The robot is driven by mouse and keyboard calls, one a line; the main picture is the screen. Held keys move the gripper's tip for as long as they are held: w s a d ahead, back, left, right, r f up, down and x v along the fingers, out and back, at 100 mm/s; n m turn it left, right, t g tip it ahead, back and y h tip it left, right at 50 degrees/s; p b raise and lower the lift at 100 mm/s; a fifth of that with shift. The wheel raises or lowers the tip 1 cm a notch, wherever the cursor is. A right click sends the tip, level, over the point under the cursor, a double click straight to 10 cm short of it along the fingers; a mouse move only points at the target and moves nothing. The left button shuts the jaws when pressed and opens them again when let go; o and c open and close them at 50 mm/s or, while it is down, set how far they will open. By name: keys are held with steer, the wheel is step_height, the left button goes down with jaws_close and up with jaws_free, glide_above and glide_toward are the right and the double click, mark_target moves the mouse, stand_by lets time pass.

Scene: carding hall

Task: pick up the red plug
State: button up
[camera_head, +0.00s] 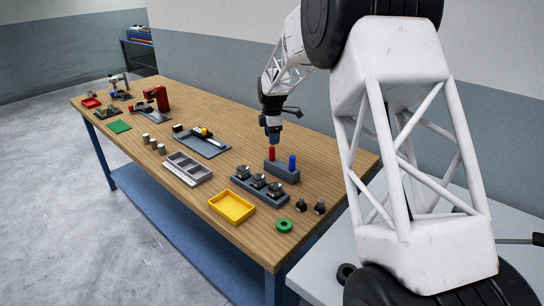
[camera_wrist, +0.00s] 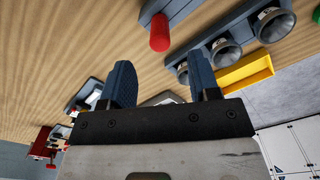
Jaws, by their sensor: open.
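The red plug (camera_head: 271,153) stands upright in a dark grey block (camera_head: 283,172), at the block's left end. A blue plug (camera_head: 292,162) stands at its right end. My gripper (camera_head: 273,136) is just above the red plug in the head view. In the wrist view my gripper (camera_wrist: 163,85) has its two dark blue fingers spread apart with nothing between them. The red plug (camera_wrist: 159,33) shows there beyond the fingertips, near the top of the picture, apart from them. The blue plug is out of the wrist view.
Near the block are a rack with several dark cups (camera_head: 258,181), a yellow tray (camera_head: 232,207), a green ring (camera_head: 284,225) and two small dark pieces (camera_head: 301,205). Farther left are a grey divided tray (camera_head: 189,168) and a blue-grey tray (camera_head: 202,142). The wooden table (camera_head: 240,120) has bare room behind the block.

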mark_target(272, 147)
steer(key=shift+f, duration=1.3)
steer(key=shift+f, duration=2.65)
steer(key=c, duration=1)
steer(key=shift+r, duration=0.1)
steer(key=shift+r, duration=4.95)
